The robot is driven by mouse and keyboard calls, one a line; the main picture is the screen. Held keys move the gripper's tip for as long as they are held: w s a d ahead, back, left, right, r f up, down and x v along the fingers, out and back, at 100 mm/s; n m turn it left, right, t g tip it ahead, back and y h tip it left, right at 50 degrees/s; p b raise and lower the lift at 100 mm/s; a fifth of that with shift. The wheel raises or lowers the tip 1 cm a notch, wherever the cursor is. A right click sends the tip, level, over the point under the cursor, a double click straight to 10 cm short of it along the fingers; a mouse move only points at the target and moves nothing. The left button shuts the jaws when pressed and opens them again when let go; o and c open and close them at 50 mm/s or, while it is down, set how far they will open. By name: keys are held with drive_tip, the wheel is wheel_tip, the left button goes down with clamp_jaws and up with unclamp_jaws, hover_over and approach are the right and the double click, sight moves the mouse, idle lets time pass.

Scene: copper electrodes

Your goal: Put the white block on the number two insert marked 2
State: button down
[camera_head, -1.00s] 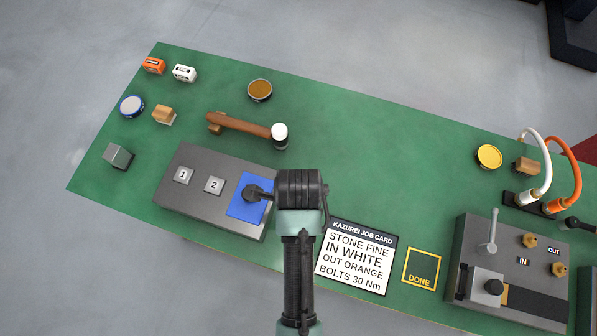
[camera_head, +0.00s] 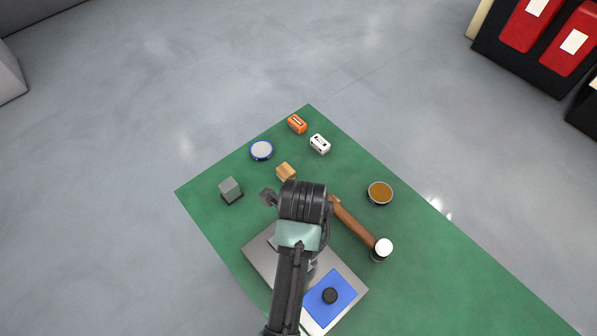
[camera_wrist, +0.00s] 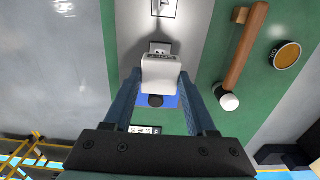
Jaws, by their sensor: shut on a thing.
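In the wrist view a white block (camera_wrist: 160,68) is between the two fingers of my gripper (camera_wrist: 160,80), which is shut on it. It is over the grey plate (camera_wrist: 133,28), near one insert (camera_wrist: 160,46) whose face is mostly hidden behind the block. I cannot tell whether the block touches the plate. Another insert (camera_wrist: 163,8) shows farther up on the plate. In the head view my arm covers the gripper, the held block and both inserts. The grey plate (camera_head: 262,252) shows beside the arm, with a blue pad (camera_head: 318,305) and black knob (camera_head: 330,296) at its right end.
A hammer (camera_head: 352,224) lies right of the arm, with a brown-topped tin (camera_head: 380,193) behind. A grey cube (camera_head: 230,189), wooden block (camera_head: 286,172), blue-rimmed tin (camera_head: 261,150), orange case (camera_head: 297,124) and white case (camera_head: 319,144) stand farther back. The table's right side is clear.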

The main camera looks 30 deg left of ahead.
wheel_tip(320, 180, down, 8)
drive_tip(key=shift+d+r+p, duration=0.1)
drive_tip(key=shift+r+p, duration=0.15)
drive_tip(key=shift+p, duration=0.3)
drive_tip(key=shift+c, duration=1)
unclamp_jaws()
drive_tip(key=shift+f, duration=0.15)
